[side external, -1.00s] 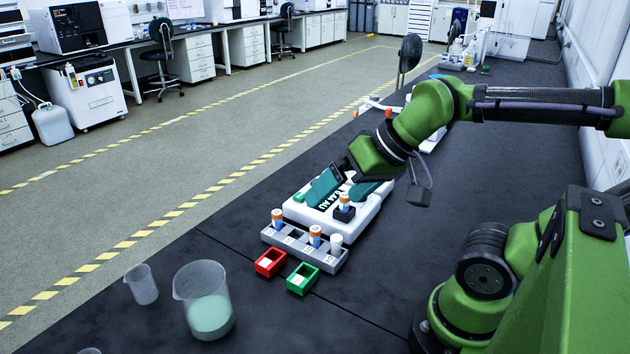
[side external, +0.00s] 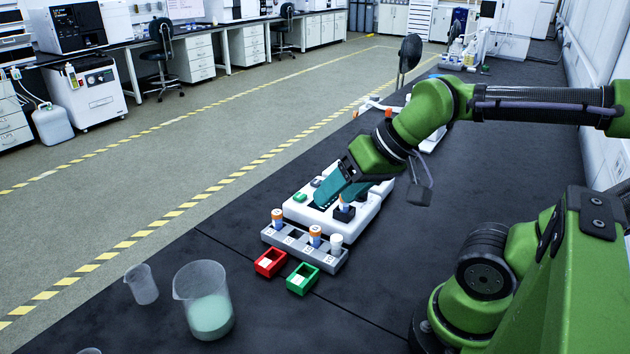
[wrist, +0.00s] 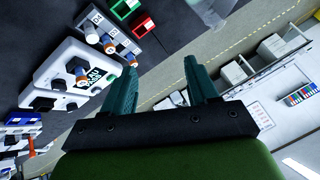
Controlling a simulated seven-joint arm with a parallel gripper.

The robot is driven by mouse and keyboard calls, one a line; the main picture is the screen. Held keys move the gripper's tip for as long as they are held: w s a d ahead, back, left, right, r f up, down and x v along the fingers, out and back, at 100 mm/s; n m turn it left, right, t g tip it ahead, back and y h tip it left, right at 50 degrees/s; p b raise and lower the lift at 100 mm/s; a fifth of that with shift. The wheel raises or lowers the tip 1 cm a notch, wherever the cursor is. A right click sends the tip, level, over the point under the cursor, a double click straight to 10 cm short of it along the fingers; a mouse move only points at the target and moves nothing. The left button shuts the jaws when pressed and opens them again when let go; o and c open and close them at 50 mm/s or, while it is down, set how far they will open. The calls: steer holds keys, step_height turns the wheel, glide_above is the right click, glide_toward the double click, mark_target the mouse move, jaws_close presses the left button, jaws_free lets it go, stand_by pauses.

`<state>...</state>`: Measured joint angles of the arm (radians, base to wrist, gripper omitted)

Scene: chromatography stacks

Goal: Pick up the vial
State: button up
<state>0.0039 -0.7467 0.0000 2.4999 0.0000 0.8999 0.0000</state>
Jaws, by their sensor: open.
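One vial (side external: 343,201) with an orange cap stands in a black holder on top of a white device. The same vial shows in the wrist view (wrist: 82,76). My gripper (side external: 334,202) is open, its teal fingers over the device close to that vial and partly covering it in the side view. Nothing is seen between the fingers in the wrist view (wrist: 160,67). Other vials stand in a grey rack (side external: 291,246): orange-capped ones (side external: 277,219) (side external: 315,236) and a white-capped one (side external: 336,243). Which vial is meant cannot be told.
The white device (side external: 372,218) lies behind the rack. A red box (side external: 270,263) and a green box (side external: 303,279) sit in front of it. A beaker of pale green liquid (side external: 208,316) and a smaller beaker (side external: 142,284) stand front left. The dark bench is clear to the right.

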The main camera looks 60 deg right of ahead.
steer(key=w+d+m+g+h, duration=0.1)
steer(key=w+d+m+g, duration=0.3)
steer(key=d+m, duration=0.75)
steer(key=w+d+m+g+h, duration=0.1)
steer(key=w+d+m+g, duration=0.2)
steer(key=w+d+m, duration=0.85)
steer(key=s+a+f+m, duration=0.1)
steer(key=s+f+m, duration=0.1)
steer(key=f, duration=0.1)
steer(key=s+a+f+m, duration=0.1)
steer(key=s+f+m, duration=0.1)
steer(key=f, duration=0.2)
steer(key=s+a+f+m, duration=0.1)
steer(key=s+f+m, duration=0.1)
steer(key=f+m, duration=0.1)
steer(key=shift+s+f, duration=0.2)
steer(key=shift+f, duration=0.3)
steer(key=shift+w+a+f, duration=0.1)
steer(key=shift+f, duration=1.25)
steer(key=shift+w+a+f, duration=0.1)
steer(key=shift+f, duration=1.25)
